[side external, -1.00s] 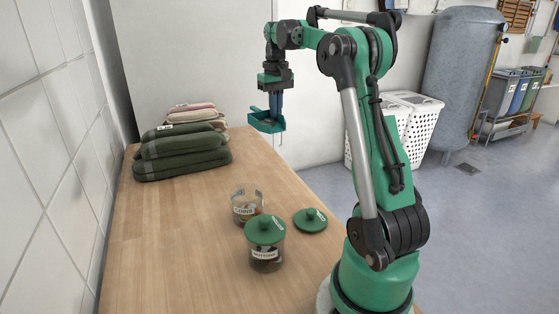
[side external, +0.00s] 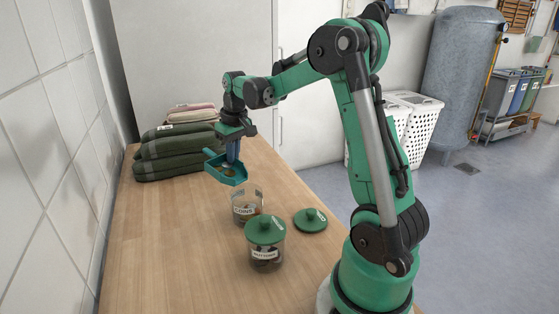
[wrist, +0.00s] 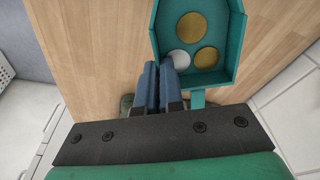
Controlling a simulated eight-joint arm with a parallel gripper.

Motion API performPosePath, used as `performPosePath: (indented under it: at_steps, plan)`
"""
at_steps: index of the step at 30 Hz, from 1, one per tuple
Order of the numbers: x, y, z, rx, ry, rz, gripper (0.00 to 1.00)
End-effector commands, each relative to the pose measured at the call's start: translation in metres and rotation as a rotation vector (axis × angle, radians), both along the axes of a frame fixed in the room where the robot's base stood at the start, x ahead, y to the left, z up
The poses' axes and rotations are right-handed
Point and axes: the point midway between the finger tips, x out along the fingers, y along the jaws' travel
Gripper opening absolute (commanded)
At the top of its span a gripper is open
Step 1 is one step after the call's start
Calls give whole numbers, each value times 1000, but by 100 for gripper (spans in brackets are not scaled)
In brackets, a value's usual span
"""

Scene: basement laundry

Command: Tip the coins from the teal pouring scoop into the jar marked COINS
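The teal pouring scoop (side external: 229,180) is held in the air, just behind and left of the COINS jar in the side view. In the wrist view the scoop (wrist: 231,62) holds two gold coins (wrist: 206,57) and one silver coin (wrist: 178,60), lying flat. My gripper (side external: 233,152) has its blue fingers (wrist: 160,86) close together, carrying the scoop; the exact grip is partly hidden. The clear, open jar marked COINS (side external: 246,211) stands upright on the wooden table, with something gold-brown inside. The scoop is above it and apart from it.
A second jar (side external: 266,256) with a green lid and a label hard to read stands in front of the COINS jar. A loose green lid (side external: 310,221) lies to the right. Folded towels (side external: 180,148) are stacked at the back left. The wooden table's (side external: 165,245) left front is clear.

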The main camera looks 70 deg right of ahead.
Motion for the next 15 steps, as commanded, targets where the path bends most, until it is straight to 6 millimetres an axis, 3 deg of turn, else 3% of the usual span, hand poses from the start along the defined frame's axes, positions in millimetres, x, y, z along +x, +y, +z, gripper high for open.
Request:
performPosePath:
  at_steps: [15]
  plan:
    - [-30, 10, 17, -164, -473, -4, 0]
